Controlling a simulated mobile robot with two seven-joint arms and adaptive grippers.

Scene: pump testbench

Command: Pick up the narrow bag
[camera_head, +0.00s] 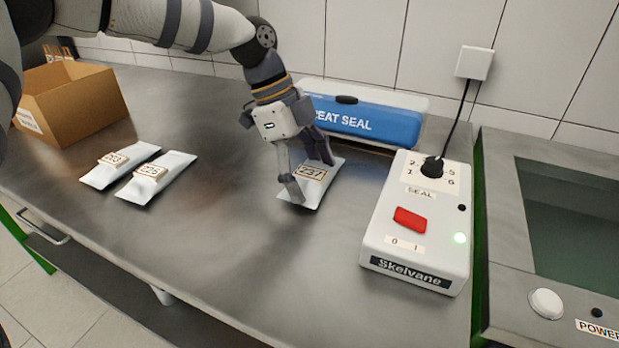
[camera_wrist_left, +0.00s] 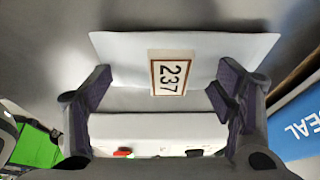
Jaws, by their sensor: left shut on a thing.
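A pale bag (camera_head: 318,190) with a label reading 237 lies on the steel bench in front of the heat sealer. It also fills the middle of the left wrist view (camera_wrist_left: 125,62), its label between the fingers. My left gripper (camera_head: 311,177) reaches down over this bag and is shut on it, one finger at each side. The left wrist view shows both fingers (camera_wrist_left: 163,90) at the bag's edges. Two other pale labelled bags, a left one (camera_head: 100,178) and a right one (camera_head: 172,167), lie side by side farther left. My right gripper is not in view.
The blue heat sealer (camera_head: 385,125) stands behind the bag. A white control box (camera_head: 385,240) with a red switch is close on its right. An open cardboard box (camera_head: 90,105) is at the back left. The bench front is clear.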

